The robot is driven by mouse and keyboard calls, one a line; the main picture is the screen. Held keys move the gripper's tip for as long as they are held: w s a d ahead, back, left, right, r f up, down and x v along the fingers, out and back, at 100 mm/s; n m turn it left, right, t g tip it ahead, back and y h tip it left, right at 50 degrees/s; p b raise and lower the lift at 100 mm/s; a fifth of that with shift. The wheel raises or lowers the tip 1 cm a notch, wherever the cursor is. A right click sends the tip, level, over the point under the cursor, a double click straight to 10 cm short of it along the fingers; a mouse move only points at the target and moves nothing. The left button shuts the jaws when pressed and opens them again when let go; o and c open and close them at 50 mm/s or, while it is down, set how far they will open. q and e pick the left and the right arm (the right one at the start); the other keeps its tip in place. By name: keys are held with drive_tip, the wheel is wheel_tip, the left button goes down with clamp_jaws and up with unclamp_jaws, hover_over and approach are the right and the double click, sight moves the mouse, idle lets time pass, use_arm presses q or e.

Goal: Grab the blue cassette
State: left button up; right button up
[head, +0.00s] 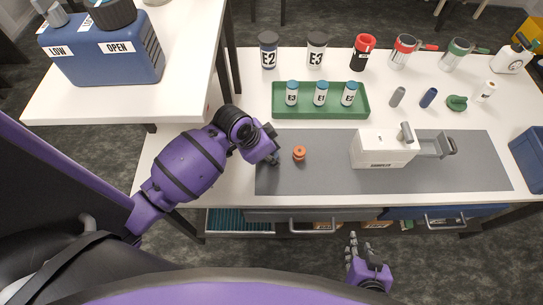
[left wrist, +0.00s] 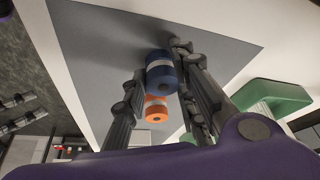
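The blue cassette (left wrist: 162,72), a short cylinder with a pale band, shows in the left wrist view between the fingers of my left gripper (left wrist: 158,62). The fingers are spread on either side of it; contact is not clear. In the head view the left gripper (head: 273,147) is low over the left end of the grey mat and hides the blue cassette. An orange cassette (head: 299,153) stands on the mat just right of this gripper; it also shows below the blue one in the left wrist view (left wrist: 156,110). My right gripper (head: 356,247) is open and empty, in front of the bench.
A white device (head: 383,150) stands on the grey mat (head: 330,178). Behind are a green tray (head: 320,113) with three small bottles, a grey cylinder (head: 397,96) and a dark blue cylinder (head: 428,97). Jars and mugs line the back. The mat between cassette and device is clear.

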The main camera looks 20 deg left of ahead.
use_arm(q)
drive_tip(key=shift+c, duration=1.3)
drive_tip(key=shift+r, duration=0.1)
